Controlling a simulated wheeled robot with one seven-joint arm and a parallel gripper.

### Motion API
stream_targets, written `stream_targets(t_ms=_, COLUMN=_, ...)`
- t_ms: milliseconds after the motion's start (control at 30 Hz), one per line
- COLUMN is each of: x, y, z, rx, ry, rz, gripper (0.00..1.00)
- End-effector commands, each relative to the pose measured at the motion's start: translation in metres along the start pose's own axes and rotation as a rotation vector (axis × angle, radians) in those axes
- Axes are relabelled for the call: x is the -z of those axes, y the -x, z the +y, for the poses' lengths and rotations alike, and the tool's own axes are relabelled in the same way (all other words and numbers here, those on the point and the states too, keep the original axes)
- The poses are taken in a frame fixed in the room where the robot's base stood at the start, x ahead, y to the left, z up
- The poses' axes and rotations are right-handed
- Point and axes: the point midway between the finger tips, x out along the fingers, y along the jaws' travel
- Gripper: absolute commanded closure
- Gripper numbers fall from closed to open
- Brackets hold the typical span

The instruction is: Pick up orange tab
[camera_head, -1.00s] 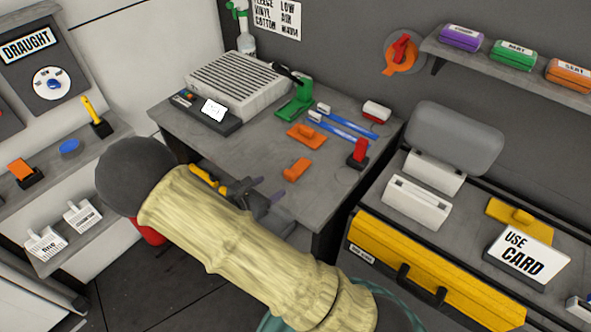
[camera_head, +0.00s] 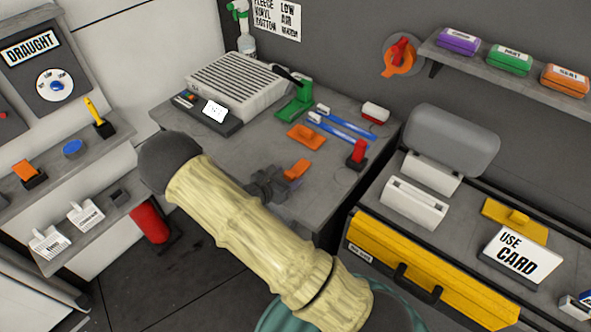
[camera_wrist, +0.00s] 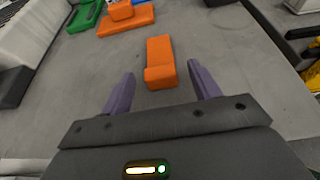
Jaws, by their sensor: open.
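An orange tab (camera_head: 299,168) lies on the grey workbench near its front edge. In the wrist view the orange tab (camera_wrist: 160,62) lies flat, centred ahead of my gripper (camera_wrist: 160,84), with its near end between the two purple fingertips. My gripper is open and empty, with a gap on each side of the tab. In the head view my gripper (camera_head: 290,185) is at the front of the bench, just beside the tab, and partly hidden behind my arm.
A flat orange block (camera_head: 305,137) lies farther back, near a green stand (camera_head: 295,105) and blue-handled tools (camera_head: 345,127). A red-topped piece (camera_head: 359,151) stands at the right. A grey grilled box (camera_head: 236,84) stands at the back left.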

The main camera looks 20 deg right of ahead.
Motion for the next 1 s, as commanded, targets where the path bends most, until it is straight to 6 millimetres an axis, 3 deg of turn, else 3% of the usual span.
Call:
stream_targets(t_ms=200, x=-0.001, y=-0.021, z=0.000, rx=-0.001, ry=0.001, rz=-0.001, gripper=0.38)
stream_targets(t_ms=700, x=0.000, y=-0.021, z=0.000, rx=-0.001, ry=0.000, rz=-0.001, gripper=0.38)
stream_targets(t_ms=933, x=0.000, y=-0.021, z=0.000, rx=-0.001, ry=0.000, rz=-0.001, gripper=0.81)
stream_targets(t_ms=1000, x=-0.001, y=-0.021, z=0.000, rx=-0.001, ry=0.000, rz=-0.001, gripper=0.86)
